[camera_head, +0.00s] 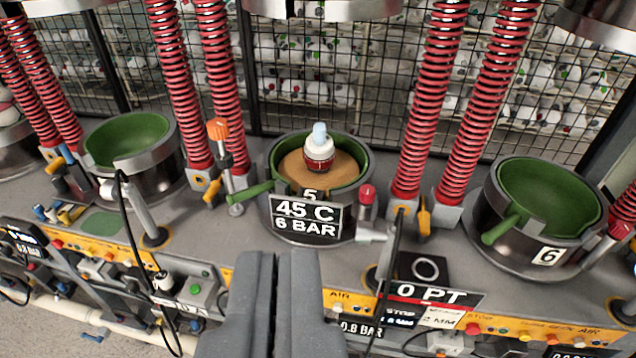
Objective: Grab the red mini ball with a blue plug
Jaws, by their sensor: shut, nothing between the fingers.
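A small red and white ball (319,152) with a pale blue plug (320,134) on top stands upright in the middle of the press bowl numbered 5 (364,178). The bowl is lined in green and has a tan inside. My gripper (276,256) is at the bottom centre, shut and empty. It is apart from the ball, nearer to me and a little to the left of it in the picture.
A sign reading 45 C, 6 BAR (306,218) stands at the front of the bowl. Empty green bowls stand left (128,140) and right (548,195). Red springs (432,100) flank the middle bowl. A mesh fence (385,60) is behind.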

